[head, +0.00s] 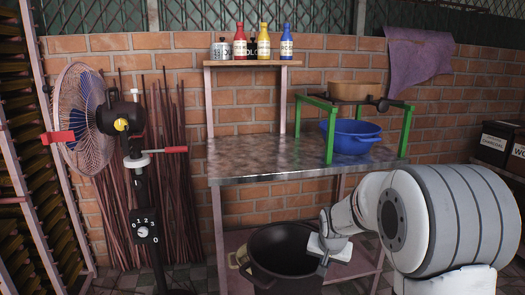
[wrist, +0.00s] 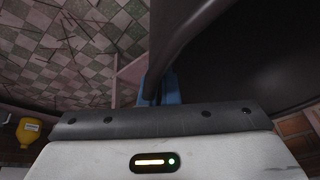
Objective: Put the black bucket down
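The black bucket (head: 283,252) is in the lower middle of the head view, upright, in front of the metal table and its lower shelf. A pale handle-like part shows at its left side. My gripper (head: 323,243) is at the right side of its rim. In the wrist view the blue fingertips (wrist: 160,88) are closed on the dark wall of the bucket (wrist: 235,55), which fills the right of that view. The bucket's underside is hidden, so I cannot tell whether it touches anything below.
A metal table (head: 250,160) carries a green stand (head: 329,135) with a blue pot (head: 352,138) and a brown bowl (head: 350,90). A fan (head: 85,120) stands at left by thin sticks (head: 180,190). The pink lower shelf (head: 358,262) shows beside the bucket. Dark boxes (head: 492,145) are at right.

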